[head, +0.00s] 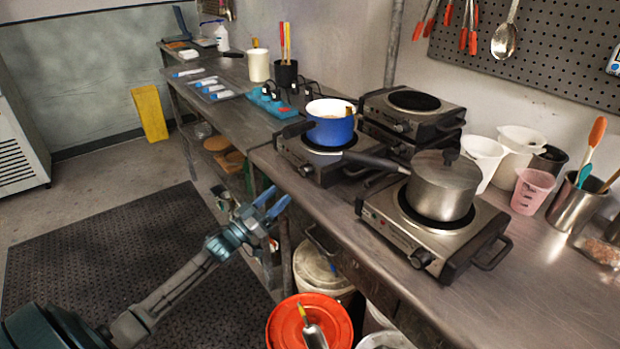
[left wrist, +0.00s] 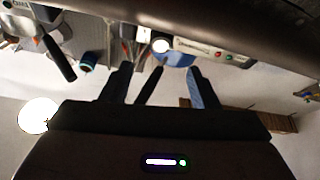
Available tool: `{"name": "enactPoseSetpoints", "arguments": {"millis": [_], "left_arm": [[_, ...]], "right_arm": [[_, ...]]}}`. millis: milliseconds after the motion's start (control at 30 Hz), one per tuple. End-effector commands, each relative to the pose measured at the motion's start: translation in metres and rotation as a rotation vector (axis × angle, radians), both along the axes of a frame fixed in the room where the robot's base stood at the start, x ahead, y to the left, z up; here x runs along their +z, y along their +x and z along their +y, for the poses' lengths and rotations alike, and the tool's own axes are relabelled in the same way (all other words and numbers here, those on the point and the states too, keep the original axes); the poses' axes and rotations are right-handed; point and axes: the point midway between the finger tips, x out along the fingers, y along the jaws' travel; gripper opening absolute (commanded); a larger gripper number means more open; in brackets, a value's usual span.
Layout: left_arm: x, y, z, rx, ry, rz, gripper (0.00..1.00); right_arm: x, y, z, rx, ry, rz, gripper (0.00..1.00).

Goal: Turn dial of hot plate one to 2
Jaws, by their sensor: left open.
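One hot plate (head: 390,222) stands at the front of the steel bench under a steel saucepan (head: 440,190); a black dial (head: 421,259) is on its front face. Another hot plate (head: 318,172), under a blue pot (head: 330,125), stands farther back to the left, with a small dark dial (head: 306,170) on its front. I cannot tell which is hot plate one, nor read either dial's setting. My left gripper (head: 274,203) is open and empty, off the bench's front edge and below the blue-pot hot plate, touching no dial. Its fingers show in the left wrist view (left wrist: 157,85). My right gripper is out of view.
More hot plates (head: 415,105) are stacked against the wall. The saucepan's long black handle (head: 375,160) reaches left toward the other hot plate. An orange bucket (head: 283,322) stands below the bench edge. White containers (head: 483,155) and a pink cup (head: 532,190) stand at right.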

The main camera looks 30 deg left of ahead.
Motion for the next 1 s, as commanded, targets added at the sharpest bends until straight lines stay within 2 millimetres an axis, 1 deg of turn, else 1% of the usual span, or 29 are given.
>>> {"name": "enactPoseSetpoints", "arguments": {"millis": [33, 233, 300, 500, 700, 933, 1000], "left_arm": [[0.006, 0.007, -0.002, 0.002, -0.002, -0.003, 0.55], [0.020, 0.041, -0.013, 0.003, -0.002, -0.002, 0.55], [0.025, 0.052, -0.016, 0.005, -0.003, -0.001, 0.55], [0.033, 0.075, -0.023, 0.005, -0.001, 0.001, 0.55], [0.035, 0.084, -0.027, 0.004, 0.000, 0.003, 0.55], [0.035, 0.084, -0.027, 0.004, 0.000, 0.003, 0.55], [0.035, 0.084, -0.027, 0.004, 0.000, 0.003, 0.41]], "right_arm": [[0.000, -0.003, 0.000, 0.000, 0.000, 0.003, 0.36], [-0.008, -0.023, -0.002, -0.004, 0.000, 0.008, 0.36], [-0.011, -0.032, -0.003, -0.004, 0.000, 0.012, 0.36], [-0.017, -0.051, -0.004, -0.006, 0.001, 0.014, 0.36], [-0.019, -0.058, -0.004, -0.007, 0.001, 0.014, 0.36], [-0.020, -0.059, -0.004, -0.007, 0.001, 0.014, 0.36], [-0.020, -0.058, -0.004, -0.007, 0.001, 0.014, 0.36]]}}
